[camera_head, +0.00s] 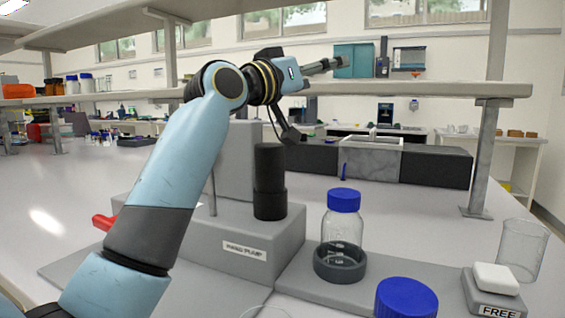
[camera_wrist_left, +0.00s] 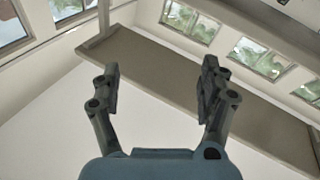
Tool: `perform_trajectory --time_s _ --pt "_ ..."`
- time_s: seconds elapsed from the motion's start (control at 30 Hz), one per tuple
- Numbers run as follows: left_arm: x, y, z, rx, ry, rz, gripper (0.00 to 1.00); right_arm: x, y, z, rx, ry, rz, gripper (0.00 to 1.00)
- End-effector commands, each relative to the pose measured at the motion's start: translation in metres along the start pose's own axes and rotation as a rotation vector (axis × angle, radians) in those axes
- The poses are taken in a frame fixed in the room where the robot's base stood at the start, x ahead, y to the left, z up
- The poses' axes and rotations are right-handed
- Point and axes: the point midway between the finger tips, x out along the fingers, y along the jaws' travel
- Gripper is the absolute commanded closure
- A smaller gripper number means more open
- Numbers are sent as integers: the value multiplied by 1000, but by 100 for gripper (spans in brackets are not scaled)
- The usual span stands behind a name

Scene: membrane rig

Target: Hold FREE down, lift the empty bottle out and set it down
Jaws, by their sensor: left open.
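A clear bottle (camera_head: 342,232) with a blue cap stands upright in a dark grey ring (camera_head: 340,264) on a grey plate; it looks empty. The FREE block (camera_head: 493,298) is at the lower right, with a white rounded pad (camera_head: 496,278) on top. My left gripper (camera_head: 334,66) is raised at the back, above and well apart from the bottle and pad. In the left wrist view, its fingers (camera_wrist_left: 158,78) are spread with nothing between them. My right gripper is not in view.
The grey box labelled HAND PUMP (camera_head: 244,250) carries a black cylinder (camera_head: 269,182) left of the bottle. A second blue cap (camera_head: 405,299) is cut off at the bottom edge. A clear beaker (camera_head: 523,247) stands behind the FREE block. A shelf (camera_head: 420,91) crosses above the bench.

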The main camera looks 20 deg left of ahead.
Motion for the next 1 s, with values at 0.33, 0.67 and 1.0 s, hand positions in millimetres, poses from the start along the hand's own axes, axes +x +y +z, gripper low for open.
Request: perform_trajectory --time_s 0.33,0.67,1.0 --pt "-130 33 120 -37 -50 97 22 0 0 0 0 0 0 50" --pt "-184 19 187 194 -220 191 22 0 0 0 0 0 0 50" --pt "-136 28 200 198 -221 194 22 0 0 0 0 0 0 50"
